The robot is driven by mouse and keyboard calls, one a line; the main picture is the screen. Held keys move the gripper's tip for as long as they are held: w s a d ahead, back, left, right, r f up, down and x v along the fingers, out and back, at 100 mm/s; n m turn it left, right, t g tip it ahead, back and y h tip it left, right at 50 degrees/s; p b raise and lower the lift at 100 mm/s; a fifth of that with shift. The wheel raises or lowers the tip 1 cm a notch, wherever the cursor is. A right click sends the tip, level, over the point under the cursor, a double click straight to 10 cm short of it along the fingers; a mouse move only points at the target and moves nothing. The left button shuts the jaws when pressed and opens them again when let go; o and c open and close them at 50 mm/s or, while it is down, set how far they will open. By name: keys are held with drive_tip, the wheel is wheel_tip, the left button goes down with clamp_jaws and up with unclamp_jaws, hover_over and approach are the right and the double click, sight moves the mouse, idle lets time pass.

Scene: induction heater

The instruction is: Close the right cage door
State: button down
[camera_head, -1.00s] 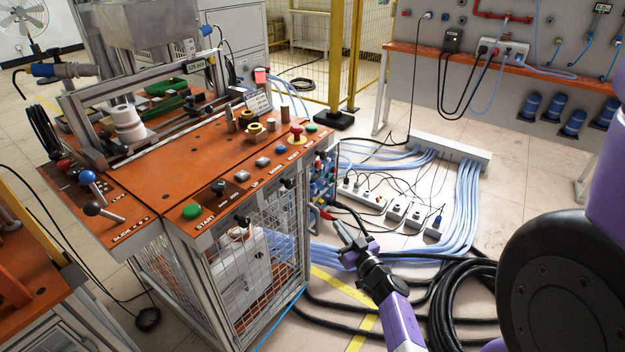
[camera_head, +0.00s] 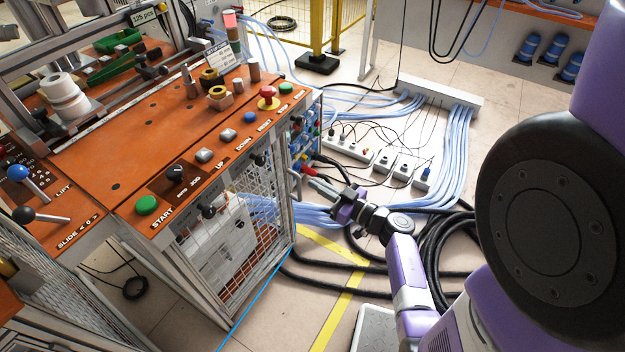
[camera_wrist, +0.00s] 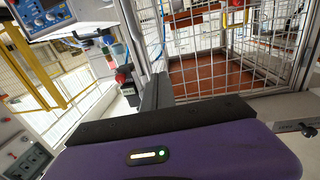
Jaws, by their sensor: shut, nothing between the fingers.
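The cage with wire mesh sides stands under the orange-topped machine. Its right mesh door (camera_head: 245,235) shows in the head view on the side facing me; how far it stands open is unclear. The wrist view shows mesh (camera_wrist: 215,50) close ahead, with an orange floor behind it. My gripper (camera_head: 316,187) is shut and empty, just right of the cage's right corner post, pointing left toward it. In the wrist view its dark fingers (camera_wrist: 157,90) reach up beside a grey frame post. I cannot tell whether they touch the post or door.
The orange control panel (camera_head: 130,165) with buttons and levers overhangs the cage. Black hoses (camera_head: 445,265) coil on the floor right of my arm. Power strips (camera_head: 385,160) and blue cables lie behind my gripper.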

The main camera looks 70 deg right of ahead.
sight(279, 161)
drive_tip(key=b+x, duration=0.2)
drive_tip(key=x, duration=0.9)
drive_tip(key=shift+w+f, duration=0.1)
drive_tip(key=shift+w+d, duration=0.15)
drive_tip(key=shift+w, duration=0.2)
